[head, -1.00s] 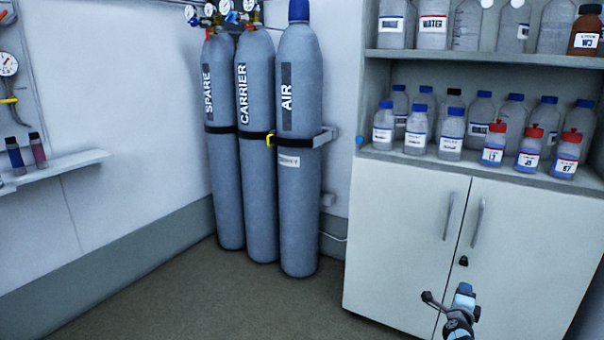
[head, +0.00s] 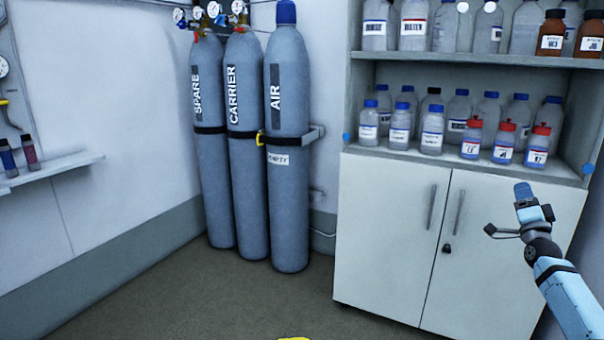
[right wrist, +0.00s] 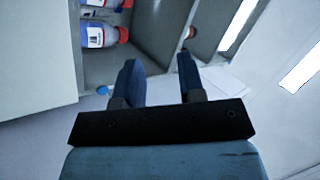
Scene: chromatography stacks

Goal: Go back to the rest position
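My right gripper (head: 524,192) is raised in front of the white cabinet's right door, at the right of the head view. In the right wrist view its two blue fingers (right wrist: 158,62) stand apart with nothing between them. A shelf with red-capped bottles lies beyond the fingers in that view. My left gripper is not in view.
A cabinet (head: 390,235) with bottle shelves stands at right; red-capped bottles (head: 503,143) line the lower shelf's front. Gas cylinders (head: 288,200) are strapped in the corner. A small wall shelf (head: 60,168) holds vials at left. The floor (head: 190,300) between is clear.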

